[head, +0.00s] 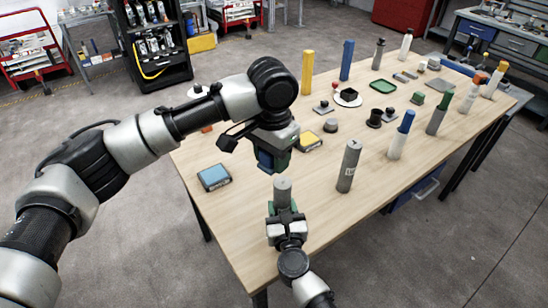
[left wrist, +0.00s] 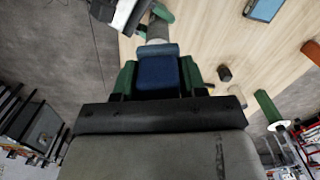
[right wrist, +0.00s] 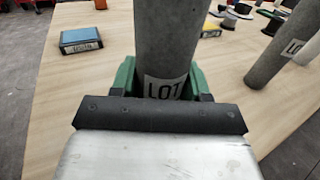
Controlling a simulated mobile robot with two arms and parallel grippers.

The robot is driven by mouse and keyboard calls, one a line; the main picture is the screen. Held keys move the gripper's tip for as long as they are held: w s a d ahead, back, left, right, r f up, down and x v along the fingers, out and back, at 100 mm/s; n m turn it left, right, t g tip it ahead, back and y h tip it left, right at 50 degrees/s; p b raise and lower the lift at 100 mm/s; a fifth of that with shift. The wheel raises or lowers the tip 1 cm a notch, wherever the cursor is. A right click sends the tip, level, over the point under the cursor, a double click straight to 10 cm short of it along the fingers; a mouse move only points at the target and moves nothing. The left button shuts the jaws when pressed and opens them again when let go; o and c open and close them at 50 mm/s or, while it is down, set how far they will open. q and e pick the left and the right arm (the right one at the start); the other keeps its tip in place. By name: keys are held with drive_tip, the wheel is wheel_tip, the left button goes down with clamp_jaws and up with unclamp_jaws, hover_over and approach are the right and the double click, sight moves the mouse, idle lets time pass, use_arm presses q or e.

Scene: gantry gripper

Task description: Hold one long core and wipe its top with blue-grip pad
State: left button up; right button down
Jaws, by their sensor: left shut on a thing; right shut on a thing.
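My right gripper (head: 286,212) is shut on a long grey core (head: 282,190) and holds it upright near the table's front edge. The core with its printed label fills the middle of the right wrist view (right wrist: 168,45). My left gripper (head: 270,160) is shut on the blue grip of the pad (left wrist: 157,72), between green fingers. It is above and slightly left of the held core's top, apart from it. In the left wrist view a grey part shows beyond the blue grip. The pad's wiping face is hidden in the head view.
A second grey core (head: 349,166) stands upright just right of the held one. A blue-topped block (head: 214,177) lies at the left on the wooden table (head: 240,215). A yellow pad (head: 308,142) and several upright cylinders stand farther back.

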sight(281, 184)
use_arm(q)
wheel_tip(281, 184, down, 8)
drive_tip(key=shift+r, duration=0.25)
drive_tip(key=shift+w+d, duration=0.7)
drive_tip(key=shift+d, duration=0.2)
drive_tip(key=shift+c, duration=0.3)
drive_tip(key=shift+w+d+f, duration=0.15)
drive_tip(key=shift+w+d, duration=0.7)
drive_tip(key=shift+d, duration=0.25)
drive_tip(key=shift+s+a, duration=1.5)
drive_tip(key=shift+a, duration=0.5)
drive_tip(key=shift+r, duration=4.25)
